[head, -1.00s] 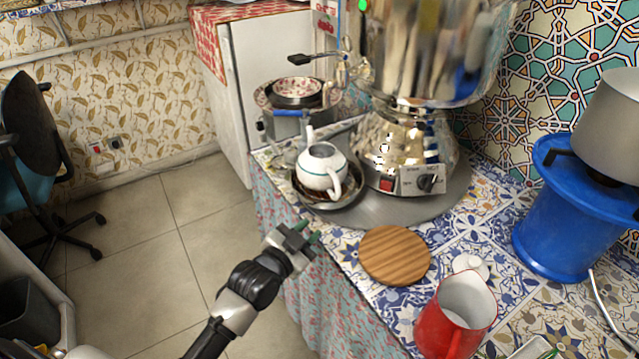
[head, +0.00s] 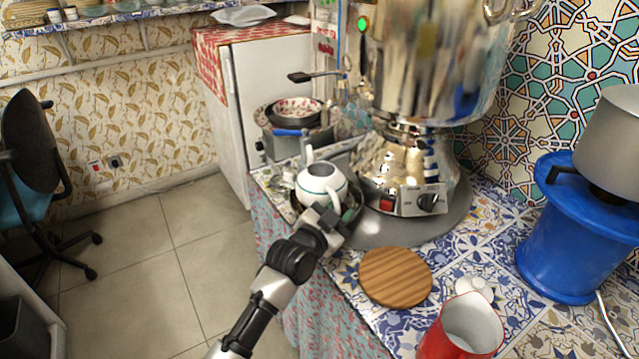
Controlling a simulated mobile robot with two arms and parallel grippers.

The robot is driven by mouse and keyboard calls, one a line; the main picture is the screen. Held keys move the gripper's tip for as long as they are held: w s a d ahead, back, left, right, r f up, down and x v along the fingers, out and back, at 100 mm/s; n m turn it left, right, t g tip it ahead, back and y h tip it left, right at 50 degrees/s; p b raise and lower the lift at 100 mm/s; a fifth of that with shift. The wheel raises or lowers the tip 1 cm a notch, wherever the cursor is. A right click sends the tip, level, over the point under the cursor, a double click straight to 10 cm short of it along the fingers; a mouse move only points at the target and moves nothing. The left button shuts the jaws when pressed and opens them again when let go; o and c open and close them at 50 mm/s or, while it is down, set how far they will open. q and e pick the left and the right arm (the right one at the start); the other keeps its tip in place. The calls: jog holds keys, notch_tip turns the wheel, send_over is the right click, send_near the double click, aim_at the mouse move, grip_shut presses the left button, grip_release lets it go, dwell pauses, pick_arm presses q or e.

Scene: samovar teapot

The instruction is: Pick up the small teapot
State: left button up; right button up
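The small teapot (head: 318,180) is white with a thin green band and has no lid on. It sits in a dark bowl-like dish (head: 297,203) beside the samovar's base, with its spout to the back and its handle toward me. My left gripper (head: 328,215) is at the near side of the teapot, by the handle's lower end. The fingers are largely hidden by the wrist and the handle, so I cannot tell whether they are open or touching it. My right gripper is not in view.
Stacked bowls (head: 297,112) stand behind.

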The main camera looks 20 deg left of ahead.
pick_arm(q)
jog(key=shift+w, duration=0.3)
grip_shut()
jog(key=shift+r, duration=0.1)
jog(key=shift+r, duration=0.1)
jog(key=r+v, duration=0.3)
jog(key=v, duration=1.5)
dwell(0.5)
